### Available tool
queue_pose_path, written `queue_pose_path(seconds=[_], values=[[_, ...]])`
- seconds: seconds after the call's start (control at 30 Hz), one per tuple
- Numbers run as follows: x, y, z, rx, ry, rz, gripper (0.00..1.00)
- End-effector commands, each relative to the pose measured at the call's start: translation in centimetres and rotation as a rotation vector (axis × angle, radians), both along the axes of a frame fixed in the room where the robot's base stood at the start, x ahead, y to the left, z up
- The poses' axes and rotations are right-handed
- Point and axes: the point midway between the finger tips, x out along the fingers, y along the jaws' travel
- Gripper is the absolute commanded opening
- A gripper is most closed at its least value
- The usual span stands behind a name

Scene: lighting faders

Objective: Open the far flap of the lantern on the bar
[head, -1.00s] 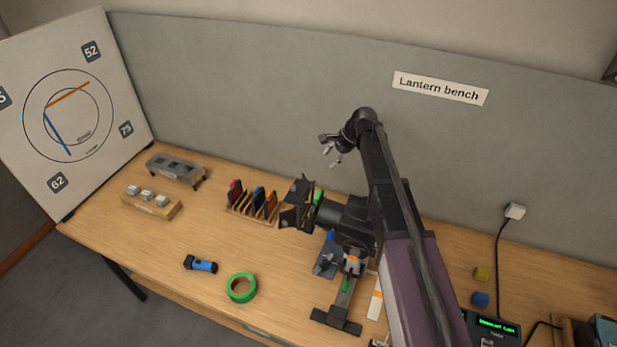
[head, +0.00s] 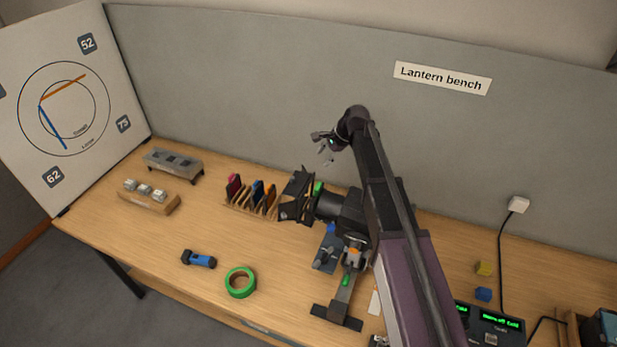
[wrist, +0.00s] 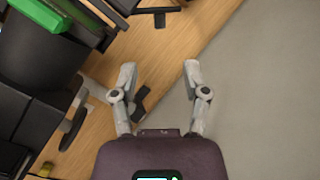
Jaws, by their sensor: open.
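The black lantern (head: 333,206) sits on a stand with a dark foot, its front end facing left in the head view. Black flaps (head: 297,198) stand out around that end, one of them raised. A green piece (head: 318,188) shows behind them on the far side; it also appears large at the upper left of the wrist view (wrist: 40,13). My gripper (head: 327,150) is open and empty, above and beyond the lantern near the grey panel. In the wrist view its fingers (wrist: 160,72) are apart, with the lantern to the left. My view does not show the far flap clearly.
A rack of coloured cards (head: 252,196) stands left of the flaps. Green tape (head: 240,282) and a blue torch (head: 199,259) lie in front. The grey panel (head: 250,90) rises behind the bench. A control box (head: 490,325) stands at the right.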

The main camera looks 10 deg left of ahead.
Motion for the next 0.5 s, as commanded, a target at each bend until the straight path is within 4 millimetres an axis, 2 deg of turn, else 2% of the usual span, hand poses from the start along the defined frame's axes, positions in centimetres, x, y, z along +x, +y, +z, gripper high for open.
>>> queue_pose_path(seconds=[0.03, 0.5], values=[[0.0, 0.3, -0.8, 0.0, 0.0, 0.0, 0.59], [0.0, 2.4, -4.5, 0.0, 0.0, 0.001, 0.59]])
